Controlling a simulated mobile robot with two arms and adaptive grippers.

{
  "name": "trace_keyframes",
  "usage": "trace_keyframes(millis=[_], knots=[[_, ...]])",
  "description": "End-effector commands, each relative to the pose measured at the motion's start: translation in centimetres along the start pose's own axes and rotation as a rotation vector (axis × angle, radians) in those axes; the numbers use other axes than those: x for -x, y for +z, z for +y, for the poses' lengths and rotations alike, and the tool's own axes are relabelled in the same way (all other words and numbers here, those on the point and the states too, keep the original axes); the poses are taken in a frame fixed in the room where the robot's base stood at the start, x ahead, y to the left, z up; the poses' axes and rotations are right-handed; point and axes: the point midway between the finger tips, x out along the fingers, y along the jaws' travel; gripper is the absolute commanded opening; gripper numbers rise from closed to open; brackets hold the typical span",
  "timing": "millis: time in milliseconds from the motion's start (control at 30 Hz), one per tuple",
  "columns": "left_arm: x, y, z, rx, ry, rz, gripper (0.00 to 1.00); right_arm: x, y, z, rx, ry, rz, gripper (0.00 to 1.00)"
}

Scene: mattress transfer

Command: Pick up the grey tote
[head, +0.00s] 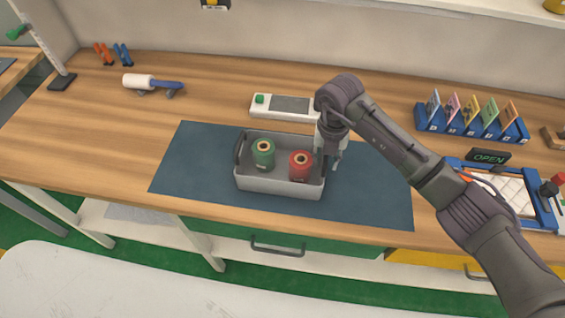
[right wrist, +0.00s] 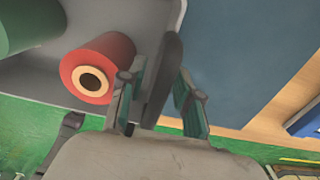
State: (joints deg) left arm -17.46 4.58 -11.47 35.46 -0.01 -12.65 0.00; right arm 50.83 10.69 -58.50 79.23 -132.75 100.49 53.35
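The grey tote (head: 280,187) sits on the dark blue mat in the middle of the workbench. It holds a green spool (head: 263,154) and a red spool (head: 301,165). A dark handle shows at its left end (head: 240,148). My right gripper (head: 333,160) points down at the tote's right end. In the right wrist view its two fingers (right wrist: 160,100) stand apart on either side of the dark right handle (right wrist: 170,65), with a gap visible on the right. The red spool (right wrist: 97,68) is just left of the fingers. My left gripper is not in view.
The blue mat (head: 375,195) is clear right of the tote. Behind it lies a white device with a grey panel (head: 290,104). A blue card rack (head: 470,128) and a blue-framed tray (head: 510,190) are at the right. A white roller (head: 138,81) lies at the back left.

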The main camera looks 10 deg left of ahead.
Motion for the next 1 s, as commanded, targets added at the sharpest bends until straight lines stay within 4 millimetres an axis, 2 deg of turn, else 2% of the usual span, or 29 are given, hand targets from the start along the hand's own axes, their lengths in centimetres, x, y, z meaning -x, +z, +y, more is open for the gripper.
trace_keyframes(millis=[67,100,300,1000], knots=[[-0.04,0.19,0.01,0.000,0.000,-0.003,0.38,-0.01,-0.01,0.02,0.000,0.000,0.000,0.33],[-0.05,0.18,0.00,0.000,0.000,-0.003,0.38,0.00,-0.01,0.02,0.000,0.000,0.000,0.30],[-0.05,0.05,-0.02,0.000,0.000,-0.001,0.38,0.03,-0.01,0.03,0.000,0.000,0.000,0.00],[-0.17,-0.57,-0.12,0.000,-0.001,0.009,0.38,0.47,0.09,0.15,0.001,0.006,-0.003,0.00]])
